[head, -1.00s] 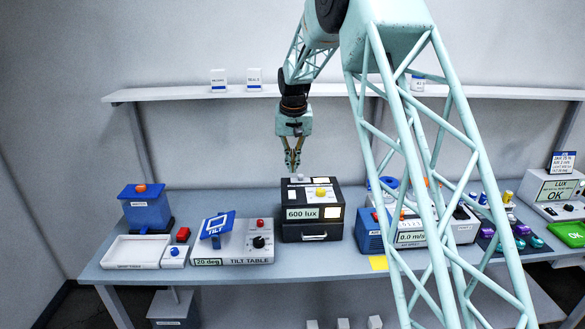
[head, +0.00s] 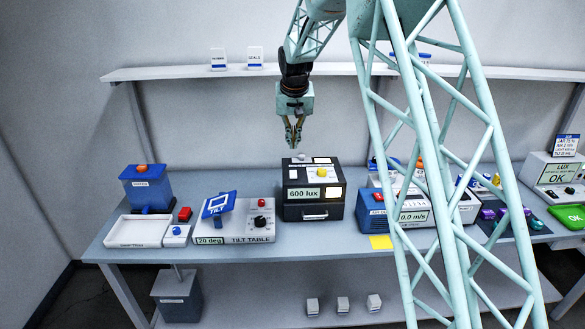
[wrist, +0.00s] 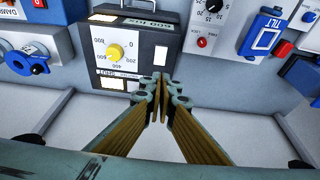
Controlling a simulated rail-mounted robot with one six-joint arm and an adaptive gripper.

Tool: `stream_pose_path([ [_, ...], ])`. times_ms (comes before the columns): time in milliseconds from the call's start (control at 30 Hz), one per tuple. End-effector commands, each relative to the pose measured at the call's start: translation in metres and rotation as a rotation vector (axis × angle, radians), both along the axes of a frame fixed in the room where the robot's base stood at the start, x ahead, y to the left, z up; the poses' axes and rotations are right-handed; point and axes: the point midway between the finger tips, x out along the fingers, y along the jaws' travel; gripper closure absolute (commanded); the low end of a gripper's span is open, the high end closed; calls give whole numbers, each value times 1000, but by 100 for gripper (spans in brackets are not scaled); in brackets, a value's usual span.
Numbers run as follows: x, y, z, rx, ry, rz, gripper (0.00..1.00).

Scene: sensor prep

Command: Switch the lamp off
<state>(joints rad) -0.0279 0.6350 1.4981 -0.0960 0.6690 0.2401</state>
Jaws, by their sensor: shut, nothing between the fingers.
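The lamp unit is a black box (head: 312,211) on the bench, with a "600 lux" display (head: 303,193), a yellow knob (head: 323,173) and a bright lit panel (head: 333,192).
A tilt table (head: 235,238) with a red button stands left of the box. A blue air unit (head: 371,216) stands close on the right. A yellow note (head: 380,242) lies in front. A shelf (head: 200,73) runs along the wall behind.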

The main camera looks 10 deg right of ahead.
Motion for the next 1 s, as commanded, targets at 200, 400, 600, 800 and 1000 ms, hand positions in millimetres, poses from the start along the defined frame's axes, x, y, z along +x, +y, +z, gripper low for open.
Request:
stream_pose_path([
  [200,1,0,-2,0,0,0,100],
  [400,4,-1,-12,0,0,0,100],
  [600,10,-2,-30,0,2,0,100],
  [800,18,-3,-53,1,2,-1,100],
  [1000,27,-4,-75,0,1,-1,100],
])
